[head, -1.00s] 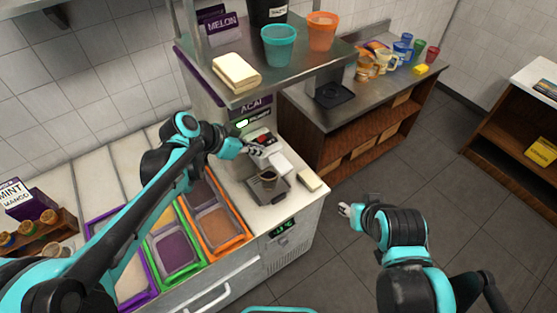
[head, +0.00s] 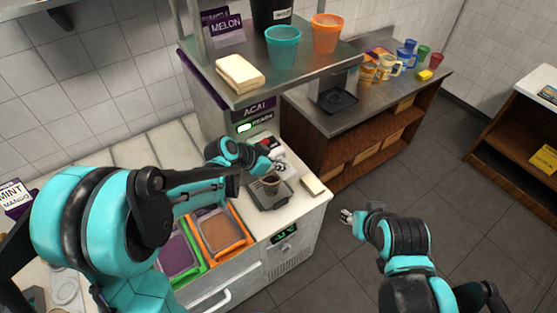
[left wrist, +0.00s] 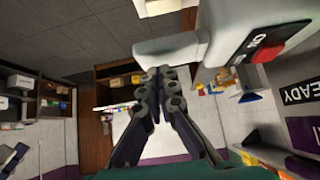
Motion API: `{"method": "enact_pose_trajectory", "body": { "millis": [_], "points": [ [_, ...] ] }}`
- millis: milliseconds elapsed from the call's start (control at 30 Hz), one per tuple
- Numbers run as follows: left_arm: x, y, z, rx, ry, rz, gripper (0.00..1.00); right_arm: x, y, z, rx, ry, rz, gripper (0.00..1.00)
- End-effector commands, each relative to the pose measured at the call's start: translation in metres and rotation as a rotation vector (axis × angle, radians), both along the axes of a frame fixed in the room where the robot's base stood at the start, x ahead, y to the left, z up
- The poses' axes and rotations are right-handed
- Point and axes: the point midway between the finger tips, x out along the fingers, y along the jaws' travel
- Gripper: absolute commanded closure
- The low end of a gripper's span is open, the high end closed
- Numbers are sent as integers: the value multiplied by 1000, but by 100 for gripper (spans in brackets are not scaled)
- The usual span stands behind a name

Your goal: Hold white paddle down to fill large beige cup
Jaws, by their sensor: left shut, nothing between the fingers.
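The acai dispenser (head: 257,122) stands at the counter's end, with a lit panel.
A steel shelf (head: 300,76) above the counter holds teal and orange cups and a stack of beige slabs. Topping bins (head: 220,231) sit to the left of the dispenser. Floor to the right is clear.

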Motion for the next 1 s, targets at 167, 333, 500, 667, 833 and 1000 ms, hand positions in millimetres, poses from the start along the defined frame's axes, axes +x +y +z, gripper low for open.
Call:
{"method": "enact_pose_trajectory", "body": {
  "millis": [167, 333, 500, 667, 833, 1000],
  "points": [
    [0, 0, -5, 0, 0, 0, 100, 0, 0, -1, 0, 0, 0, 60],
    [0, 0, -5, 0, 0, 0, 100, 0, 0, 0, 0, 0, 0, 60],
    [0, 0, -6, 3, -5, 0, 100, 0, 0, -1, 0, 0, 0, 60],
    [-2, -1, -8, 23, -33, -1, 100, 0, 0, -6, 0, 0, 0, 60],
    [-3, -2, -9, 40, -54, -1, 100, 0, 0, -8, 0, 0, 0, 60],
    [-3, -2, -11, 56, -78, -1, 100, 0, 0, -11, 0, 0, 0, 60]
  ]
}}
